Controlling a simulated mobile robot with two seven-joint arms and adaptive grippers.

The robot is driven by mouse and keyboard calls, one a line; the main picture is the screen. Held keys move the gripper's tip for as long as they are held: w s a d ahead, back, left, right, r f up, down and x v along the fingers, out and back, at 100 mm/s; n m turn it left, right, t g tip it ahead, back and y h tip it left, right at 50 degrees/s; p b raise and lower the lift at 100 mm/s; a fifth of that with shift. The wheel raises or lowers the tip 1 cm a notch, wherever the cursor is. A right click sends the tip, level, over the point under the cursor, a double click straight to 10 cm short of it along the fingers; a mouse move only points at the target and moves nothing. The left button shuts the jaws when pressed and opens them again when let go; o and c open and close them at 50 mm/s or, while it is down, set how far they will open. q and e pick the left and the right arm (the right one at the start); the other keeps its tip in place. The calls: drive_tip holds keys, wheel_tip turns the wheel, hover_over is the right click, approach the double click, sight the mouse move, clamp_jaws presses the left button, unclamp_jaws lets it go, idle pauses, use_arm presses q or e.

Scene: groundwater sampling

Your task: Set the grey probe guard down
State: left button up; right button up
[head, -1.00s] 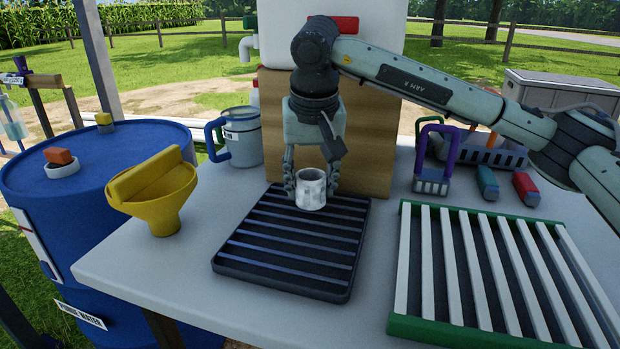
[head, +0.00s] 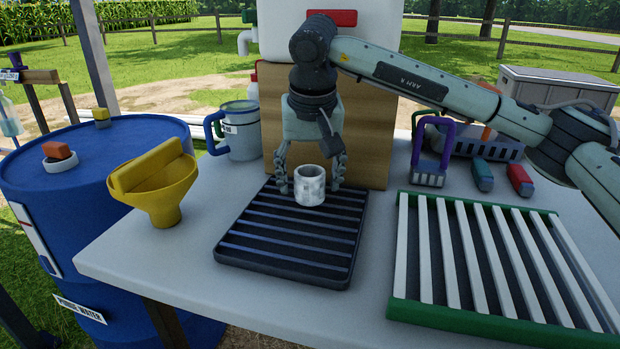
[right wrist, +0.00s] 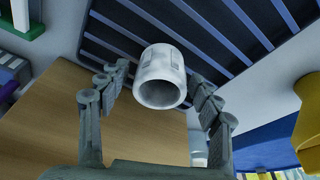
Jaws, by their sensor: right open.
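The grey probe guard (head: 310,186) is a short, pale, hollow cylinder. It stands upright on the back part of a dark slatted tray (head: 285,262). My right gripper (head: 311,188) is open around it, with one finger on each side and a visible gap to both. In the right wrist view the guard (right wrist: 160,78) sits between the spread fingers (right wrist: 160,85), its open end facing the camera, against the dark slats. My left gripper is not in view.
A yellow funnel (head: 165,205) and a blue-handled jug (head: 240,133) stand to the left. A green-edged white rack (head: 455,312) lies to the right. A wooden block (head: 370,150) rises behind the gripper. Small bottles (head: 483,175) and a purple-handled item (head: 429,172) are at back right.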

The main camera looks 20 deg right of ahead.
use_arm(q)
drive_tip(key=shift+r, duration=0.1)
use_arm(e)
drive_tip(key=shift+r, duration=0.15)
drive_tip(key=shift+r, duration=0.2)
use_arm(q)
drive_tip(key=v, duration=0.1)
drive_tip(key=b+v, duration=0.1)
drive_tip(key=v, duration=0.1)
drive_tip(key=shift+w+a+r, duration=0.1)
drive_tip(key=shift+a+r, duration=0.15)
use_arm(e)
drive_tip(key=s+a, duration=0.1)
drive_tip(key=s, duration=0.3)
drive_tip(key=s+a, duration=0.1)
drive_tip(key=s, duration=0.7)
drive_tip(key=shift+a+r, duration=0.4)
